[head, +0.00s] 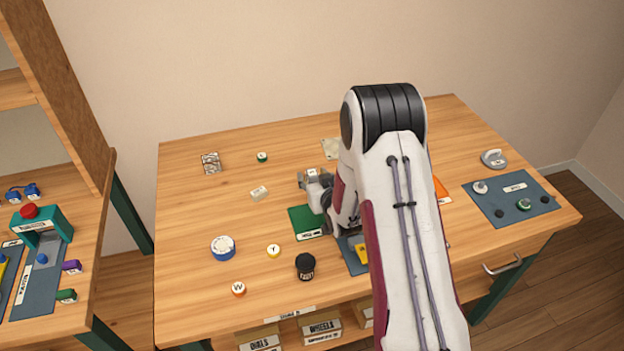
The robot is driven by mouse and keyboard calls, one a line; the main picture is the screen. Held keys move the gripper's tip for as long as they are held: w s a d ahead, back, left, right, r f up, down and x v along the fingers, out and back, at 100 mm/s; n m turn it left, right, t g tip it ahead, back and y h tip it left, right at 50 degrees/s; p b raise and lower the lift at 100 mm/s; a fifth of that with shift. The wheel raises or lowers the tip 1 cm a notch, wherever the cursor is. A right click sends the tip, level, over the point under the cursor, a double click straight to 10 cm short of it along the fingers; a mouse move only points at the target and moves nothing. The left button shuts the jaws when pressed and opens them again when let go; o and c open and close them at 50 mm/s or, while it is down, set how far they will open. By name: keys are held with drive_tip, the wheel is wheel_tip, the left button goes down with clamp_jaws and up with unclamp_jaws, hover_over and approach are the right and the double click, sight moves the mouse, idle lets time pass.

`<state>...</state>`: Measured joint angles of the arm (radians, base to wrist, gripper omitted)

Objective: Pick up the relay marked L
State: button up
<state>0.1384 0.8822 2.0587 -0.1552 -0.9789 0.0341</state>
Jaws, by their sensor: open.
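My gripper (314,182) is open, low over the middle of the wooden table (190,200). A small pale block (312,172) with a dark mark shows right at its fingertips; I cannot tell whether it lies between them or just behind. Another pale block (259,193) with a mark too small to read lies on the table to the left of my gripper, apart from it. I cannot read an L on either block, so which one is the relay marked L is unclear. My arm hides part of the table's middle and right.
A green mat (304,222) lies just below my gripper. A blue dial (223,247), a black knob (305,266) and round pieces marked W (238,289) and Y (273,250) stand front left. A blue-grey mat (512,208) with knobs is at right. The table's back left is mostly clear.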

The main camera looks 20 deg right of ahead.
drive_tip(key=shift+w+f, duration=0.2)
drive_tip(key=shift+w, duration=0.3)
clamp_jaws()
